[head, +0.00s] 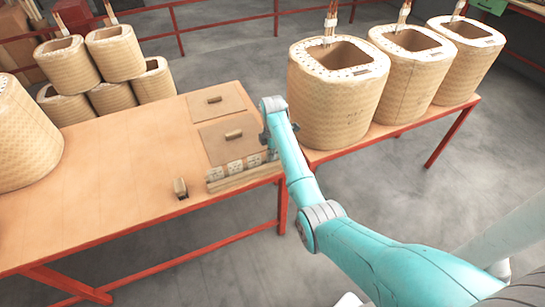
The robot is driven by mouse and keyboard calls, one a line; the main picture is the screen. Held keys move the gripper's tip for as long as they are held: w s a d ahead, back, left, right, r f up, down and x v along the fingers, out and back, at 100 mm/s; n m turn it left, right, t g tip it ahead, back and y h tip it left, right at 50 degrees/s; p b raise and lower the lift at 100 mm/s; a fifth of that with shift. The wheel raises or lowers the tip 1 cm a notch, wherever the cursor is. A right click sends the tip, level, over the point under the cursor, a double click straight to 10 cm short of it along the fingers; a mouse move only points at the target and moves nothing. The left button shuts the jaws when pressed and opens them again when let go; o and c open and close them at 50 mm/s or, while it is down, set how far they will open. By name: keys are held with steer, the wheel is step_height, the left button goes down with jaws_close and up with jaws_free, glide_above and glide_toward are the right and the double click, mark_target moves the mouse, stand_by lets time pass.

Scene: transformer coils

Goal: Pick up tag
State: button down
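Several small whitish tags with dark dots (235,167) stand in a row in a wooden holder (228,183) near the table's right front edge. I take these to be the tags. My arm reaches in from the lower right, and its wrist is above the right end of the holder. My gripper (267,146) is by the right end of the tag row, mostly hidden behind my own arm. Its fingers are too small and covered to show whether they are open or shut, or whether they touch a tag.
Two brown boards with handles (230,135) lie behind the holder. A small wooden block (180,188) stands left of it. Large coils (335,95) stand on the right table, and another coil (22,140) at far left. The wooden table's (110,190) middle is clear.

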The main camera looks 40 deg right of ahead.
step_height(320, 180, up, 10)
steer(key=shift+r, duration=0.1)
stand_by(0.6)
stand_by(1.1)
